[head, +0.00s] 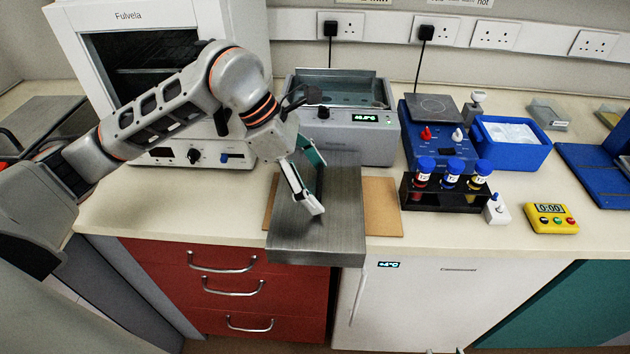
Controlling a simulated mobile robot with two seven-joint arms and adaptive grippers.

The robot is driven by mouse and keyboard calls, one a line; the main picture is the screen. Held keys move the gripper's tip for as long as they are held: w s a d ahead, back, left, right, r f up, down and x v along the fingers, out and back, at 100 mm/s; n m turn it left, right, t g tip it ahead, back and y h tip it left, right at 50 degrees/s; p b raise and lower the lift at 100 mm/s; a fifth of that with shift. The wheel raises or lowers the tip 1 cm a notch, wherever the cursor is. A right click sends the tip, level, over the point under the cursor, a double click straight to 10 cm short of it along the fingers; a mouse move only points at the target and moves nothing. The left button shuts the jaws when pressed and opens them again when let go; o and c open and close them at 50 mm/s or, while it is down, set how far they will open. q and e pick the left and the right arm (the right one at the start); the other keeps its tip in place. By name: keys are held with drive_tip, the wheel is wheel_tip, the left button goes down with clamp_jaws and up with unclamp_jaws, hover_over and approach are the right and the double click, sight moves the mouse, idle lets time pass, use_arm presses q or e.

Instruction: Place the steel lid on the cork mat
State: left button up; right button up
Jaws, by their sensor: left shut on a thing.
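The steel lid (338,222), a grey brushed-metal slab, is in the middle of the head view. My left gripper (312,188) is shut on it from above, on its left part. The lid covers the middle of the brown cork mat (384,208), which shows to its right and as a thin strip to its left. The lid's near end reaches past the bench's front edge in the picture. I cannot tell whether the lid touches the mat or is held above it.
A water bath (385,138) with a lit display stands open behind the lid. To the right are a black rack (436,200) of capped tubes, a blue tub (522,158) and a yellow timer (551,218). A white oven (67,20) stands at the left.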

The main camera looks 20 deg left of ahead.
use_arm(q)
drive_tip(key=shift+f, duration=0.2)
drive_tip(key=shift+f, duration=0.15)
drive_tip(key=o, duration=1.5)
drive_tip(key=shift+a+r, duration=0.15)
drive_tip(key=shift+r, duration=0.25)
drive_tip(key=b+v, duration=0.1)
drive_tip(key=v, duration=1)
drive_tip(key=shift+r, duration=0.2)
